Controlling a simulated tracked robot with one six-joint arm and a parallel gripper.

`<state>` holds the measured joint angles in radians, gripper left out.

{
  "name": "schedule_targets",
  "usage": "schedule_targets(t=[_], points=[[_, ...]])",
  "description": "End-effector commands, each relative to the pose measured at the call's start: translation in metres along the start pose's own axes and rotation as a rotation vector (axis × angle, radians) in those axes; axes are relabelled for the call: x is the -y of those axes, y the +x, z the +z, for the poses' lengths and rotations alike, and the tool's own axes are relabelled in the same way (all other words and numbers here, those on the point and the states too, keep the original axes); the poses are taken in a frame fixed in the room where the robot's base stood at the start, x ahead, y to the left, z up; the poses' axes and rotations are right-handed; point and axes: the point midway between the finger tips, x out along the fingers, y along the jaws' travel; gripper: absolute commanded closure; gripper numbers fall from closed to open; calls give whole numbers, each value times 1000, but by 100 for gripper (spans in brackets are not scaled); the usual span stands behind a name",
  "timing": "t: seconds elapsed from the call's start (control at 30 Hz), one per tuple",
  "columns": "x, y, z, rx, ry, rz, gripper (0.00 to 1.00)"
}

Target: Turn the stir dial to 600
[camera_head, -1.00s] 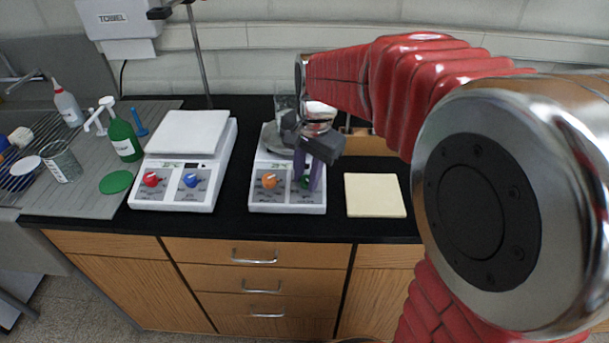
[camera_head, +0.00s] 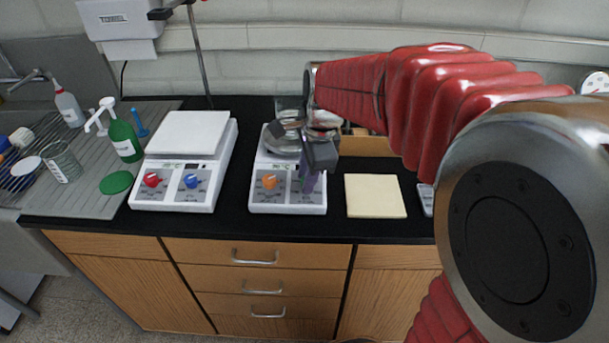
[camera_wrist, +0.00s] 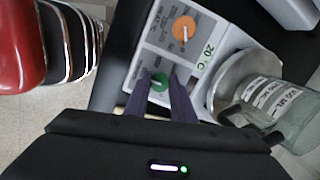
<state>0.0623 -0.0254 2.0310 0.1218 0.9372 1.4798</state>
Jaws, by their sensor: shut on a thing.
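The middle hotplate (camera_head: 259,204) is a white unit with an orange dial (camera_head: 269,181) and a green dial. In the wrist view its orange dial (camera_wrist: 184,29) is free and its green dial (camera_wrist: 159,82) sits between my purple fingers. My gripper (camera_wrist: 160,90) is shut on the green dial, one finger on each side. In the head view my gripper (camera_head: 307,184) covers most of that dial. The display (camera_wrist: 208,50) reads 20 °C. The scale marks around the green dial are too small to read.
A glass bottle (camera_wrist: 262,95) stands on the hotplate's plate, close beside my gripper. Another hotplate (camera_head: 210,198) with red and blue dials stands to the left. A cream pad (camera_head: 375,196) lies to the right. A green bottle (camera_head: 125,140) stands farther left.

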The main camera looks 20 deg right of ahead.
Motion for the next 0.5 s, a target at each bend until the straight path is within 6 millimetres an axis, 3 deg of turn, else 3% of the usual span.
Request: schedule_targets(t=[0.37,0.4,0.5], points=[[3,-1,3,6,4,-9,100],[3,-1,3,6,4,-9,75],[2,-1,3,5,3,-8,68]])
